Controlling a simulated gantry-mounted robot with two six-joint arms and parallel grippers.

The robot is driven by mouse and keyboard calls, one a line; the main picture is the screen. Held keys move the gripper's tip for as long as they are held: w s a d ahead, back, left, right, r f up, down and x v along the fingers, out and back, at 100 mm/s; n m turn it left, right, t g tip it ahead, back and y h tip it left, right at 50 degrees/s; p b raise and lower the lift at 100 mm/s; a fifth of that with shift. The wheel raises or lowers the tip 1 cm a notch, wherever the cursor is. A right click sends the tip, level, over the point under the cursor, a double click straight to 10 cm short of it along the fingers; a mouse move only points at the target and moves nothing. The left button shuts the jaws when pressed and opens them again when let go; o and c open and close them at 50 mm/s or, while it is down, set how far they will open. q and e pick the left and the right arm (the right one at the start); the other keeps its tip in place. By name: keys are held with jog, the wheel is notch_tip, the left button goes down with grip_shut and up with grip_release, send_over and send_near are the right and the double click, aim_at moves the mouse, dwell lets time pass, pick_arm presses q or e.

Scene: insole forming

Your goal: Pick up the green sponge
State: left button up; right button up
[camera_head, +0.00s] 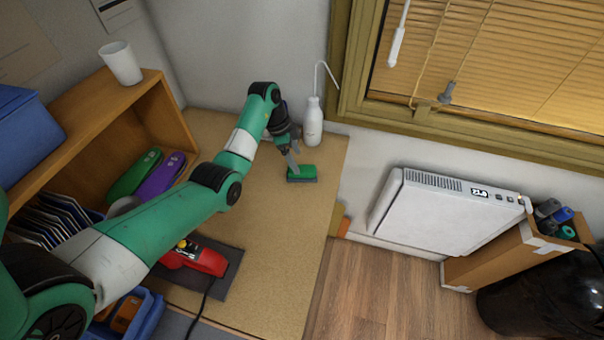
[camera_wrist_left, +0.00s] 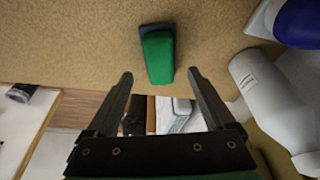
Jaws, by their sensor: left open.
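The green sponge (camera_head: 303,173) lies on the tan table (camera_head: 270,250) near its right edge in the head view. It is a small block with a green body and a dark layer. My left gripper (camera_head: 292,160) is just above and beside it, pointing down. In the left wrist view the sponge (camera_wrist_left: 159,57) lies beyond the two fingertips, roughly between their lines. The left gripper (camera_wrist_left: 160,78) is open and empty there, apart from the sponge. My right gripper does not show in either view.
A white bottle (camera_head: 312,122) with a bent spout stands behind the sponge; it also shows close to the right finger in the left wrist view (camera_wrist_left: 270,100). A red tool (camera_head: 200,258) lies on a dark mat. A wooden shelf (camera_head: 95,115) stands at left.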

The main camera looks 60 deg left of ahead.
aim_at(301, 168)
pick_arm(q)
jog(key=b+x, duration=0.1)
jog(key=x, duration=0.2)
jog(key=shift+w+d+f+b, duration=0.1)
jog(key=shift+w+f+b, duration=0.05)
jog(key=shift+f+b, duration=0.15)
jog(key=shift+w+f, duration=0.2)
jog(key=shift+f, duration=0.15)
jog(key=shift+f, duration=0.25)
jog(key=shift+c, duration=0.3)
grip_shut()
jog(key=shift+r, duration=0.1)
